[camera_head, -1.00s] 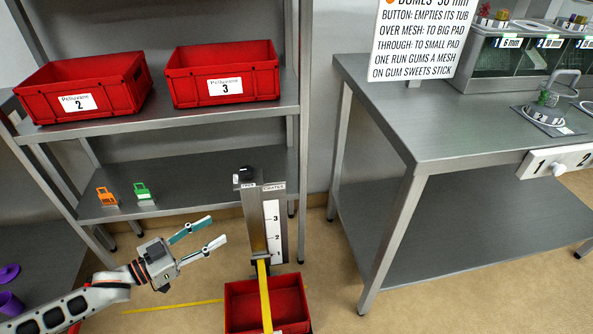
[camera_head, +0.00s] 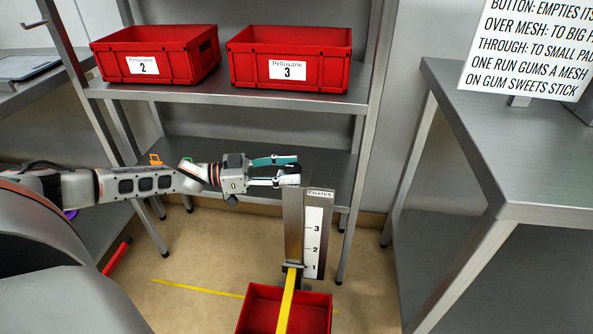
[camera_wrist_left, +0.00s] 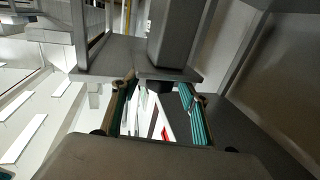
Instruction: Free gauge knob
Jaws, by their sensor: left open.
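The gauge is an upright grey metal post (camera_head: 293,222) with a white scale (camera_head: 315,240) marked 1, 2, 3 and a "CRATES" label. A small dark knob (camera_head: 292,168) sits at its top, partly hidden by my left gripper. My left gripper (camera_head: 286,171) reaches in from the left at the height of the post's top. Its jaws are open, with one teal finger and one pale-sided finger around or beside the knob; contact cannot be told. In the left wrist view, the two teal fingers (camera_wrist_left: 158,100) stand apart, with a small dark piece between their tips. My right gripper is not in view.
A red crate (camera_head: 326,322) stands on the floor at the post's foot, with a yellow bar (camera_head: 287,300) over it. Crates 2 (camera_head: 180,68) and 3 (camera_head: 320,72) sit on the upper shelf (camera_head: 230,96).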

